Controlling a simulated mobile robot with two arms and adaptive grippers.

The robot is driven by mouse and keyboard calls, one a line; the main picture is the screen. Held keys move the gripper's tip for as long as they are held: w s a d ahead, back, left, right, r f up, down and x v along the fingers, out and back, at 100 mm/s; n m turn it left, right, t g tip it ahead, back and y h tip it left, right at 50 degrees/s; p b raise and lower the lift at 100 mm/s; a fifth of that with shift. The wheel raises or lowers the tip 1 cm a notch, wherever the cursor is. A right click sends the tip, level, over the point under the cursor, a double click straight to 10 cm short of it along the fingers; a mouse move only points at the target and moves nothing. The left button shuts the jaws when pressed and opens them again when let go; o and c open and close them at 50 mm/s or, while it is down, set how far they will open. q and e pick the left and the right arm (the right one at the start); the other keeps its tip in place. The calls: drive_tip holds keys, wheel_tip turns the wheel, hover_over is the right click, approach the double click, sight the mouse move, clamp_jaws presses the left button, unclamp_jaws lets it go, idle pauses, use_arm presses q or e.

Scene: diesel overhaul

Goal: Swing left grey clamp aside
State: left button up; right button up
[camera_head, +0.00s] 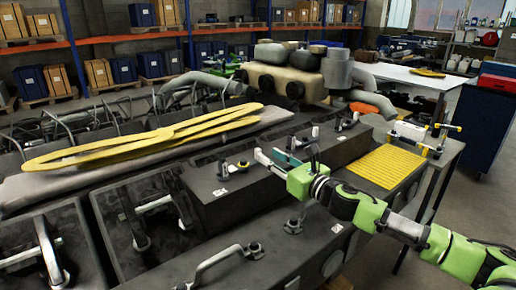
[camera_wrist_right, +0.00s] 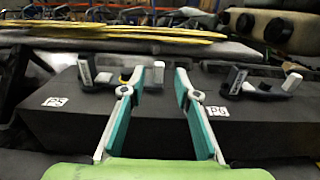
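The left grey clamp (camera_head: 232,168) sits on the dark block beside a white tag. It also shows at left in the wrist view (camera_wrist_right: 97,80), with a pale upright lever and a dark base bar; my left-hand finger covers part of its right side. A similar clamp (camera_wrist_right: 262,84) stands to the right, and also shows in the head view (camera_head: 346,122). My right gripper (camera_head: 275,148) is open and empty, between the two clamps. My left gripper is out of view.
A long yellow part (camera_head: 140,140) lies on the engine behind the block. A metal handle (camera_head: 228,258) stands on the near cover. A yellow grid tray (camera_head: 386,166) is on the right, by a small table. Pipes and tanks stand behind.

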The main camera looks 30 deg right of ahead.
sight(260, 150)
drive_tip(key=w, duration=0.2)
drive_tip(key=w+p, duration=0.2)
drive_tip(key=w, duration=0.1)
drive_tip(key=shift+w+a+r, duration=0.15)
drive_tip(key=shift+w+a, duration=0.1)
drive_tip(key=shift+w, duration=0.1)
use_arm(q)
drive_tip(key=shift+s+r, duration=0.3)
drive_tip(key=shift+r, duration=0.4)
drive_tip(key=shift+s+r, duration=0.3)
drive_tip(key=shift+r, duration=0.35)
use_arm(e)
drive_tip(key=shift+w+a, duration=0.1)
drive_tip(key=shift+w, duration=0.55)
clamp_jaws()
